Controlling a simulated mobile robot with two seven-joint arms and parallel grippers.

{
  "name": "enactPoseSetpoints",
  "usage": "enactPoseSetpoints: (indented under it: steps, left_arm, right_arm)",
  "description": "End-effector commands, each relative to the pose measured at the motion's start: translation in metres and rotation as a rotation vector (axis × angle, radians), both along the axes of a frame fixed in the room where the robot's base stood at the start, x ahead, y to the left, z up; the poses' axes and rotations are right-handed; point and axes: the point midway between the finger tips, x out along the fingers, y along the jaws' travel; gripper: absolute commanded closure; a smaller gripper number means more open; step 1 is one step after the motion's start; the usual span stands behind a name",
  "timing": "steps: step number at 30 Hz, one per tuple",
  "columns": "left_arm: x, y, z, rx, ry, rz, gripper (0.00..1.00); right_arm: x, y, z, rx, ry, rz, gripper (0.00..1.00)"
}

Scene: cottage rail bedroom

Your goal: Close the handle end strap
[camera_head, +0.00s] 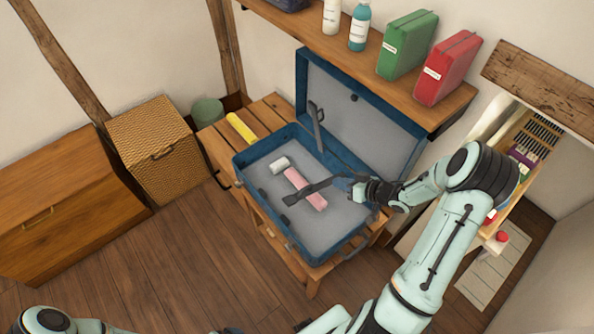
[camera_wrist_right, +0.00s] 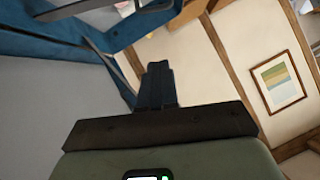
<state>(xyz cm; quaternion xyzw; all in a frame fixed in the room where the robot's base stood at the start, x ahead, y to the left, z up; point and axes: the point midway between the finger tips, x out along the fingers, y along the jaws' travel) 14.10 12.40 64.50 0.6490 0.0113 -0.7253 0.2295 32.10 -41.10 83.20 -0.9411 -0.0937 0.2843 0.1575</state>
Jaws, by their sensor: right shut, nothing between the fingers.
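The open blue suitcase (camera_head: 262,230) has a grey lining, with its lid (camera_head: 368,110) raised at the back. A dark strap (camera_head: 318,188) with a wider end at its left stretches over the interior, above a pink item. Another dark strap (camera_head: 316,122) hangs against the lid. My right gripper (camera_head: 357,189) is at the suitcase's right side, by the right end of the lower strap. Its fingers (camera_wrist_right: 156,84) are together and empty in the wrist view. I cannot tell whether it touches the strap. My left gripper is out of view.
A pink item (camera_head: 310,196) and a white roll (camera_head: 280,164) lie in the suitcase. It rests on a wooden slatted stand (camera_head: 268,108) beside a yellow roll (camera_head: 240,127). A shelf (camera_head: 345,53) with bottles and green and red boxes runs behind the lid. Floor at left is clear.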

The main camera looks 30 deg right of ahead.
Motion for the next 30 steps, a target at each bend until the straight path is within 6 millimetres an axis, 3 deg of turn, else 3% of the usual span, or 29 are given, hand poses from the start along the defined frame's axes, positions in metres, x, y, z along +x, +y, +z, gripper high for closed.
enactPoseSetpoints:
  steps: [4,8,21,30]
  left_arm:
    - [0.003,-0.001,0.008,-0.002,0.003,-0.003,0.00]
    - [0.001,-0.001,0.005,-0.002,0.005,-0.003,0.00]
    - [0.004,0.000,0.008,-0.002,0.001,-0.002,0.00]
    - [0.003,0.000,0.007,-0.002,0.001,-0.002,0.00]
  right_arm:
    - [-0.006,-0.003,-0.001,0.004,0.022,-0.002,1.00]
    - [0.004,0.001,-0.010,0.006,0.022,0.000,1.00]
    - [0.076,0.026,-0.057,0.007,0.021,0.000,1.00]
    - [0.080,0.037,-0.087,0.003,0.021,-0.001,1.00]
